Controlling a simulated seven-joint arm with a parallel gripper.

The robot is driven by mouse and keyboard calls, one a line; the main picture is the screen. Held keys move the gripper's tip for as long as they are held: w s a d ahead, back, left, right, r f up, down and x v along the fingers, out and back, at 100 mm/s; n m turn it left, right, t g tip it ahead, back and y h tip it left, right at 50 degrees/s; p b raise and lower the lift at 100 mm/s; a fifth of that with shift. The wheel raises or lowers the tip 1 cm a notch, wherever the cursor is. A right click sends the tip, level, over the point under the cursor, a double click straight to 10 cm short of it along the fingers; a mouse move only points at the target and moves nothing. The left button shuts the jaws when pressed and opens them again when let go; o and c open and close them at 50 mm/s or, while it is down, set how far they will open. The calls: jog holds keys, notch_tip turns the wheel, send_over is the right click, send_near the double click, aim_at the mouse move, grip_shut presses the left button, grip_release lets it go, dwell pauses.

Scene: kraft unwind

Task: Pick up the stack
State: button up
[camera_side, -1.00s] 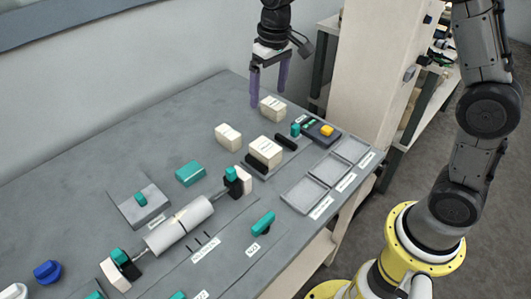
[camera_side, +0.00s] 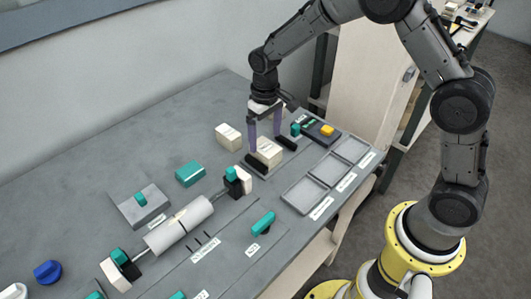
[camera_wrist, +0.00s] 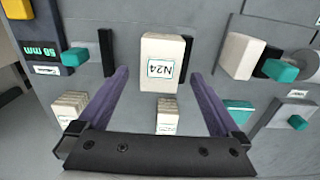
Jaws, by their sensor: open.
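A cream stack (camera_side: 269,152) stands between black bars on the grey bench. In the wrist view the same stack (camera_wrist: 160,50) carries a label reading N24 and sits in the middle, between the finger ends. My gripper (camera_side: 265,142) is over it, open, with one purple finger on either side. In the wrist view the fingers of my gripper (camera_wrist: 161,72) show a gap on both sides of the stack. Whether the fingertips reach down past its top is hard to tell.
Another cream stack (camera_side: 228,134) stands to the left, and two smaller-looking stacks show in the wrist view. A display unit with a yellow button (camera_side: 327,130) and grey trays (camera_side: 304,195) are to the right. A white roller (camera_side: 180,227) lies in front left.

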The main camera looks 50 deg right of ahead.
aim_at(265, 146)
notch_tip(265, 146, down, 4)
jog(key=shift+s+f, duration=0.1)
jog(key=shift+c, duration=0.2)
jog(key=c, duration=1.5)
jog(key=shift+r, duration=0.65)
notch_tip(265, 146, up, 2)
jog(key=shift+r, duration=0.15)
jog(key=s+r, duration=0.3)
jog(key=s, duration=0.1)
jog(key=s+r, duration=0.3)
jog(key=s, duration=0.2)
jog(key=s+d+r, duration=0.1)
jog(key=s+r, duration=0.2)
jog(key=s, duration=0.2)
jog(key=shift+r, duration=0.25)
